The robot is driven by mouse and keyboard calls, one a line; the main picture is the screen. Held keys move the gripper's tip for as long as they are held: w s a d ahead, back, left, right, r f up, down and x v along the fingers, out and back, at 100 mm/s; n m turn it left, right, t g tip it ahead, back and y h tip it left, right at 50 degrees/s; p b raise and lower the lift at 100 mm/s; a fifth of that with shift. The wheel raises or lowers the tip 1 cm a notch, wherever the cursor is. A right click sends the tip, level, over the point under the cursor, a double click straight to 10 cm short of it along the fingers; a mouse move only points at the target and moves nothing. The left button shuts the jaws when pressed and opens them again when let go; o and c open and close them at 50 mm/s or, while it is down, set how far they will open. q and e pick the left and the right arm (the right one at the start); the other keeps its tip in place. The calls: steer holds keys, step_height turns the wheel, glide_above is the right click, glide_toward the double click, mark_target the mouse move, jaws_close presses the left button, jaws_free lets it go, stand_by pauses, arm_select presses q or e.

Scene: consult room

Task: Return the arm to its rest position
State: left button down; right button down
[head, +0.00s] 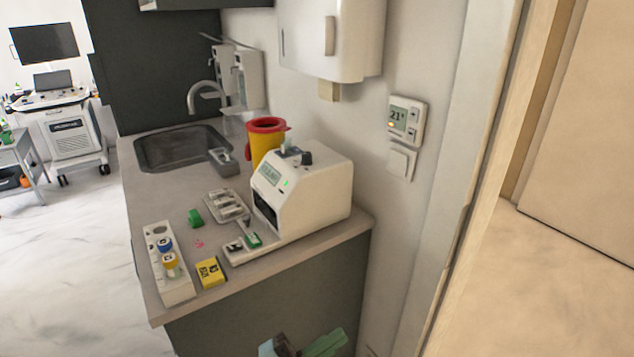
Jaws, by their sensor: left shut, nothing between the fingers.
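My left gripper (322,343) shows only in part at the bottom edge of the head view, in front of the counter's dark front. Its green fingers are together with nothing seen between them. It is below the countertop and apart from the things on it. The rest of the left arm is mostly out of the frame. My right gripper is not in view.
The counter (160,200) holds a white analyser (310,195), a yellow sharps bin (262,142) with a red rim, a white rack (165,285) with capped tubes, a yellow box (211,273) and a sink (180,148). A wall and door frame stand right; open floor lies left.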

arm_select(q)
steer(key=s+a+f+n+t+y, duration=0.2)
steer(key=a+f+n+t+y, duration=0.4)
steer(key=a+f+n+y, duration=0.4)
steer(key=s+a+f+n+g+y, duration=0.3)
steer(key=s+a+f+n, duration=0.2)
steer(key=s+f, duration=0.3)
steer(key=s+a+f+n+g+y, duration=0.4)
steer(key=s+a+f, duration=0.3)
steer(key=s, duration=0.5)
step_height(320, 180, down, 2)
steer(key=shift+s+a+f+n, duration=0.1)
steer(key=shift+s+a+n, duration=0.1)
steer(key=shift+n, duration=0.7)
